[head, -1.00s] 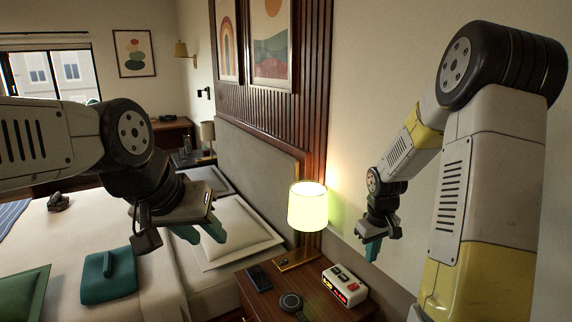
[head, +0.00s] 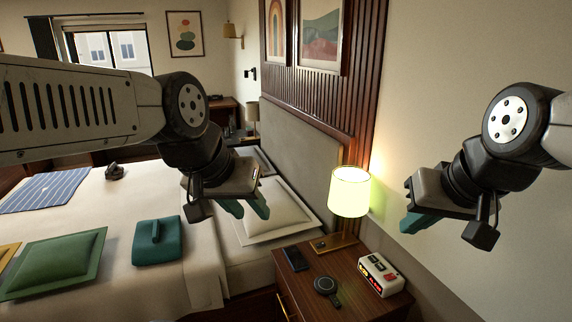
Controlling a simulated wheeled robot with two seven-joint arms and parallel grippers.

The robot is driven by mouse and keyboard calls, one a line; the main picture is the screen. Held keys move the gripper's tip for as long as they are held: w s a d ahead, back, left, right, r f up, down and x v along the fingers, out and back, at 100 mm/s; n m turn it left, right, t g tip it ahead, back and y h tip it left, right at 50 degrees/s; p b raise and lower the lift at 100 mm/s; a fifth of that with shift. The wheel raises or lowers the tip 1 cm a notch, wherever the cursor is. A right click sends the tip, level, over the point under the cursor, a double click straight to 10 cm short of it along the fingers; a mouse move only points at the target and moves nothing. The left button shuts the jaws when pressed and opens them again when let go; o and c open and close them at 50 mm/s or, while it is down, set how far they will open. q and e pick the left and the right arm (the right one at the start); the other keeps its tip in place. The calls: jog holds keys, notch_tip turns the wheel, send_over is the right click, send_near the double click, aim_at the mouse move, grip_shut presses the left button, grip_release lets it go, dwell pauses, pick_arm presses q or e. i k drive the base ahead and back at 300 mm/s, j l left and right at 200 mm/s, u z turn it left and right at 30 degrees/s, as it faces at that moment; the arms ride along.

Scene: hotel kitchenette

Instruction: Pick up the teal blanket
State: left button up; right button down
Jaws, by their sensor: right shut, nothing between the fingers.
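The teal blanket (head: 157,246) lies folded on the bed, lower left of centre in the head view, with a raised darker strip or fold on its top. My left gripper (head: 246,208) hangs to the right of the blanket in the picture, near the white pillow, apart from the blanket. Its two teal fingers show a gap and nothing between them. My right gripper (head: 415,222) is shut and empty, in front of the wall to the right of the lamp, far from the blanket.
A green cushion (head: 55,265) lies left of the blanket, a white pillow (head: 275,208) to its right. A striped blue cloth (head: 42,190) and a small dark object (head: 115,172) lie farther back. The nightstand (head: 350,300) holds a lit lamp (head: 349,192) and a clock (head: 380,274).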

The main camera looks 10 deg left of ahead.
aim_at(157, 241)
jog(key=u, duration=1.45)
jog(key=i+j+u, duration=0.2)
jog(key=i+j, duration=0.15)
jog(key=i, duration=0.2)
jog(key=i+l+u, duration=0.15)
jog(key=i, duration=0.3)
jog(key=i+l+u, duration=0.15)
jog(key=i, duration=0.3)
jog(key=i+l+u, duration=0.1)
jog(key=l, duration=0.25)
jog(key=l+u, duration=0.1)
jog(key=l, duration=0.3)
jog(key=i, duration=0.05)
